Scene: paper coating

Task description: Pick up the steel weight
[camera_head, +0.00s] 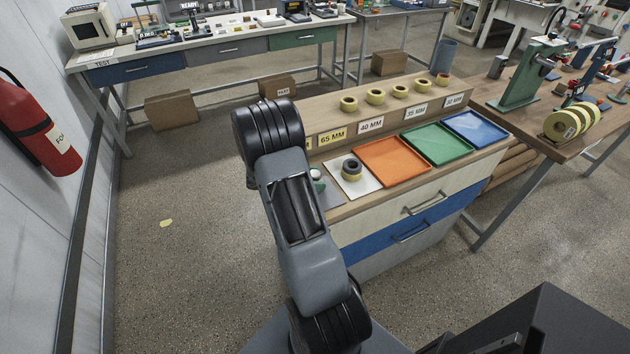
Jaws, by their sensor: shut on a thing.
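I cannot pick out the steel weight for sure. A dark grey ring-shaped piece (352,165) sits on a yellow roll on the white mat (367,186) at the left of the bench top. A small pale and green item (317,178) shows just right of my arm, partly hidden by it; I cannot tell what it is. My arm rises in front of the bench's left end. My gripper is hidden behind the arm, so its jaws and anything in them do not show.
Orange (391,168), green (437,142) and blue (475,127) trays lie empty to the right. Several yellow rolls stand on the raised shelf (398,103) behind, above size labels. A wooden table (520,118) with a green stand (526,72) is at the right. Floor at left is mostly clear.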

